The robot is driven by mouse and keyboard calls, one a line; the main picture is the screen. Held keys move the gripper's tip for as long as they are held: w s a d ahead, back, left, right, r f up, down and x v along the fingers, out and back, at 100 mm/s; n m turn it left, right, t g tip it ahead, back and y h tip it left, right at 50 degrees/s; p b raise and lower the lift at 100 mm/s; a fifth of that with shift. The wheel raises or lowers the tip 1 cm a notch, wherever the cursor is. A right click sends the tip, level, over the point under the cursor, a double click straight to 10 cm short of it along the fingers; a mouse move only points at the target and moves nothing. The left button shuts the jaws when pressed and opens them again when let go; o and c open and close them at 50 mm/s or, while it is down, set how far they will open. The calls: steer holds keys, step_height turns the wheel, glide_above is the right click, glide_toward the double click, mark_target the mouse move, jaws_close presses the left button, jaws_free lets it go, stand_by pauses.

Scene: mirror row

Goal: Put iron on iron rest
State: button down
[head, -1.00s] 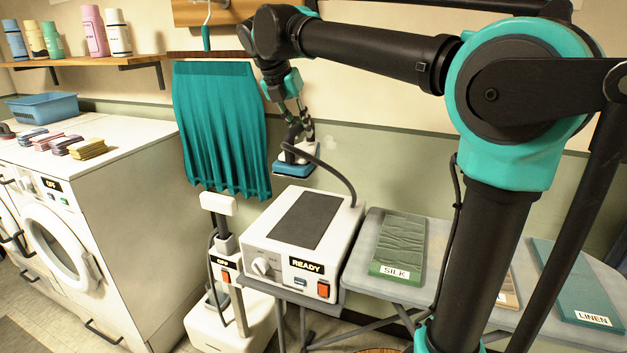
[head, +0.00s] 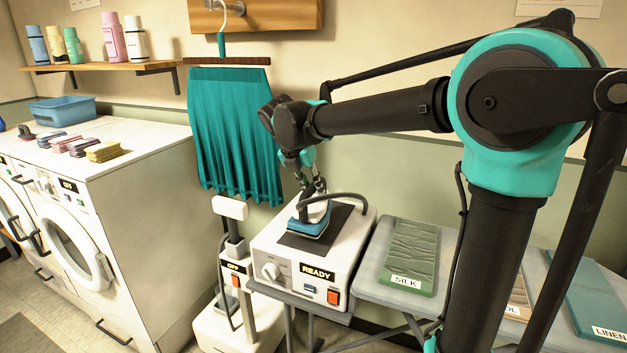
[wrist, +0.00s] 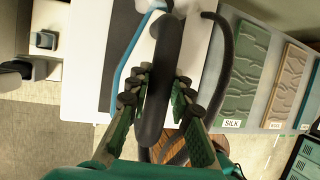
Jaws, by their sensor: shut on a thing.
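The iron (head: 311,222) has a white body and a blue edge. In the head view it is over the dark rest pad (head: 292,241) on top of the white station (head: 262,236) labelled READY. It looks level and very close to the pad; I cannot tell whether it touches. My gripper (head: 318,190) is above the iron. In the wrist view my gripper (wrist: 157,92) is shut on the iron's dark handle (wrist: 163,70), with fingers on both sides. The pad also shows beneath in the wrist view (wrist: 122,40). A dark hose arches from the iron to the station.
An ironing board carries silk (head: 410,255), a tan cloth and linen (head: 600,300) at right. A teal skirt (head: 235,130) hangs behind at left. A steamer head on a post (head: 230,207) stands left of the station. Washers (head: 130,190) are farther left.

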mark_target(313, 211)
steer(key=shift+f, duration=1.8)
steer(key=c, duration=1.3)
jaws_free()
steer(key=shift+f, duration=0.1)
steer(key=shift+c, duration=0.2)
steer(key=v, duration=1.2)
